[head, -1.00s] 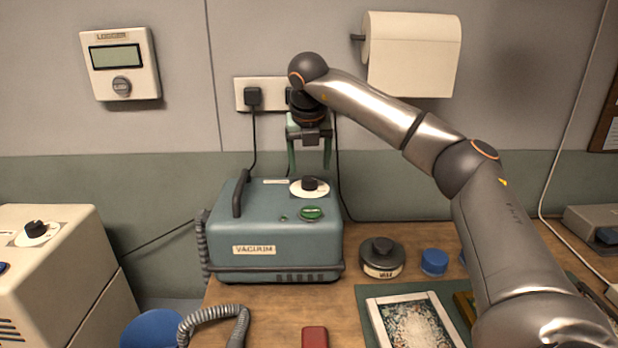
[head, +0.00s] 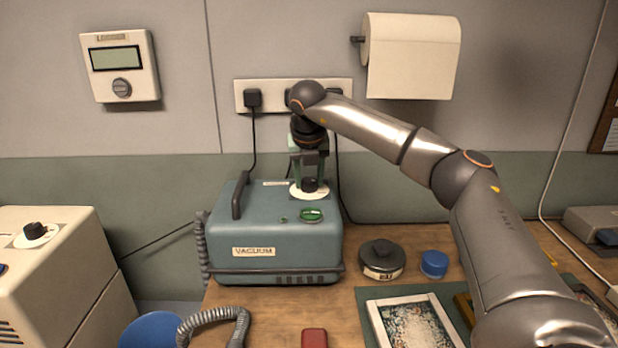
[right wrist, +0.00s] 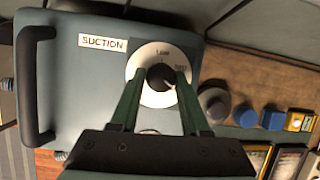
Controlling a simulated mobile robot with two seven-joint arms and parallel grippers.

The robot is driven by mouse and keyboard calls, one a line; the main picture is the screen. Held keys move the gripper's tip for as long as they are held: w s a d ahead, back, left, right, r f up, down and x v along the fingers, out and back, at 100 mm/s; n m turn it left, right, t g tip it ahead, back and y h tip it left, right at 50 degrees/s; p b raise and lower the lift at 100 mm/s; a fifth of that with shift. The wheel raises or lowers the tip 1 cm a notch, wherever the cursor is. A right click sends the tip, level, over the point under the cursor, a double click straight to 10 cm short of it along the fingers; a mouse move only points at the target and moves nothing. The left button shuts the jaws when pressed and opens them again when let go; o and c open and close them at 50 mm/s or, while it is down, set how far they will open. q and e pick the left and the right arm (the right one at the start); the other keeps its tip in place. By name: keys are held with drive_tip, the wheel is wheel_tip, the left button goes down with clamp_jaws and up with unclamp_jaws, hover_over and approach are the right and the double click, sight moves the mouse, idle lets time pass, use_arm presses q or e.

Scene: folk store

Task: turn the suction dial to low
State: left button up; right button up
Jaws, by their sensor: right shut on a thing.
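The suction dial is a black knob (head: 310,186) on a white round plate, on top of the blue-grey vacuum unit (head: 228,268). In the right wrist view the knob (right wrist: 159,78) sits on its white plate (right wrist: 148,57) beside a "SUCTION" label (right wrist: 103,43). Small markings ring the plate; the fingers hide part of it and I cannot tell the exact setting. My right gripper (head: 309,179) reaches down from above, its green fingers shut on the knob from both sides; it also shows in the right wrist view (right wrist: 159,84). My left gripper is not in view.
A black handle (head: 239,195) and a green button (head: 311,215) are on the unit's top. A beige machine (head: 60,265) with a similar dial stands at left. A dark round tin (head: 382,262), blue cap (head: 434,264) and framed picture (head: 378,318) lie at right. The wall stands close behind.

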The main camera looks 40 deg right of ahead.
clamp_jaws()
